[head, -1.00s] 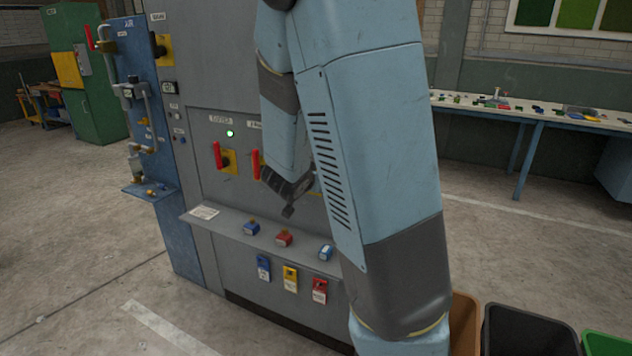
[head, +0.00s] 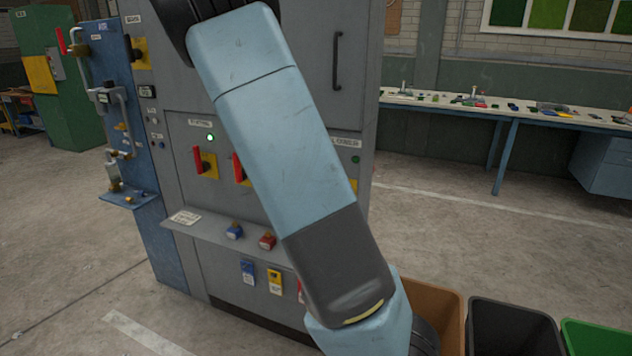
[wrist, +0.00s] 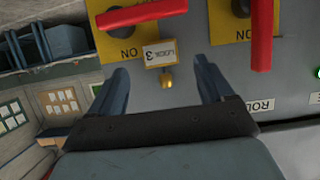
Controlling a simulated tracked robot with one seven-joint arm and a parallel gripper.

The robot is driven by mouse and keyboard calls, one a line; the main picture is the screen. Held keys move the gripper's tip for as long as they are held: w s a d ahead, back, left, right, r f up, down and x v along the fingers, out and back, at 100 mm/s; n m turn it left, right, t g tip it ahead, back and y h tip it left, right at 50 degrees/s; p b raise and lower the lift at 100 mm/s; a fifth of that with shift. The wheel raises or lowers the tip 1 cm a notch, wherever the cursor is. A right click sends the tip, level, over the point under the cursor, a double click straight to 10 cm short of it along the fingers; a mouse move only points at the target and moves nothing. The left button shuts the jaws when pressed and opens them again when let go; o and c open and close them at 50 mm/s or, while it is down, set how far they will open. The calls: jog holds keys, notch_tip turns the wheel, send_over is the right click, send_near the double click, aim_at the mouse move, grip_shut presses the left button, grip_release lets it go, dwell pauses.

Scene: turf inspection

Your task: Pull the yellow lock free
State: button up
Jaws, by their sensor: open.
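The yellow lock (wrist: 150,64) shows in the wrist view as a small yellow block with a white label and a brass knob at its lower side. It is at the edge of a yellow switch plate (wrist: 108,48) with a red handle (wrist: 140,15). My gripper (wrist: 160,67) is open, one dark blue finger on each side of the lock, with gaps visible between. I cannot tell how deep the fingers reach. In the head view my arm hides the gripper and the lock.
The grey cabinet (head: 185,120) carries red-handled switches. Its shelf (head: 200,225) holds a blue lock (head: 234,232) and a red lock (head: 267,241); coloured tags hang below. Brown (head: 440,295), black (head: 515,305) and green bins stand front right. A second red handle (wrist: 261,35) is close by.

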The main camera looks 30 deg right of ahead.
jog(key=shift+x, duration=2.9)
jog(key=c, duration=1.2)
jog(key=o, duration=0.6)
jog(key=shift+a, duration=0.1)
jog(key=c, duration=0.4)
